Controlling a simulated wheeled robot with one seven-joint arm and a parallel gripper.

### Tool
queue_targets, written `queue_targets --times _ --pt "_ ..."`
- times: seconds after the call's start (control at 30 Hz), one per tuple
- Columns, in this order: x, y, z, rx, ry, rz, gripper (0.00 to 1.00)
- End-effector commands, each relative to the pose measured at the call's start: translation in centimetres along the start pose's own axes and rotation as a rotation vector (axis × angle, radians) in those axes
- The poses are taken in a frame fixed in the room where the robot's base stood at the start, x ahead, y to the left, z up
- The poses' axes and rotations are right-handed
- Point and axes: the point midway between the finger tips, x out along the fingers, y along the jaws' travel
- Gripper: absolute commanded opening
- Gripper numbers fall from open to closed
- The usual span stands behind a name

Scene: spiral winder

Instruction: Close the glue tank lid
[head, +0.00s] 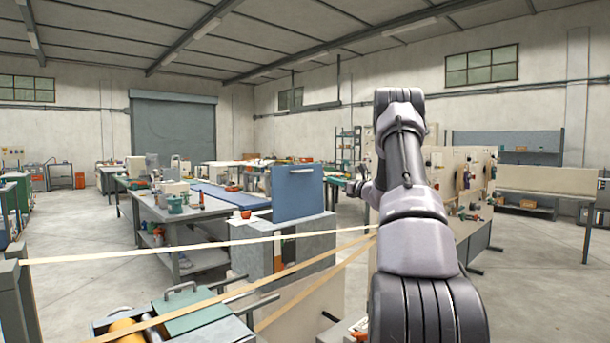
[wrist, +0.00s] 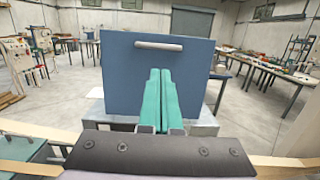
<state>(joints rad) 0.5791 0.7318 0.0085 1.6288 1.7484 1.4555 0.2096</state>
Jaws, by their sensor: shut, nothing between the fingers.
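The glue tank lid appears to be the flat blue panel (head: 298,193) with a pale bar handle near its top edge. It stands upright, raised above the grey tank body (head: 315,243), in the middle of the head view. In the wrist view the lid (wrist: 125,80) fills the centre, its handle (wrist: 159,45) above my fingertips. My gripper (wrist: 160,72) has teal fingers pressed together with nothing between them. They point at the lid's face below the handle; I cannot tell whether they touch it. In the head view my arm hides most of the gripper.
Pale strips (head: 200,246) run across in front of the tank. A teal cover (head: 190,312) with a handle and a yellow roller lie at the near left. A long workbench (head: 160,212) stands at left behind the tank. A panelled workstation (head: 470,170) stands at right.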

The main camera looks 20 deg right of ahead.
Motion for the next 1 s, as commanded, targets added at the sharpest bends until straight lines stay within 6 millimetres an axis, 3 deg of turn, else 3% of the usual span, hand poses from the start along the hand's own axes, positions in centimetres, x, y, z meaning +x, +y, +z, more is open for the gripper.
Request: queue_targets --times 0.17,0.6,0.8,1.0 --pt "2.5 0.2 0.0 -0.001 0.000 0.005 0.00" --pt "11.4 0.3 -0.1 -0.002 0.001 0.005 0.00" --pt "13.3 0.2 0.0 -0.003 0.002 0.004 0.00" --pt "13.7 0.2 0.0 -0.002 0.003 0.003 0.00"
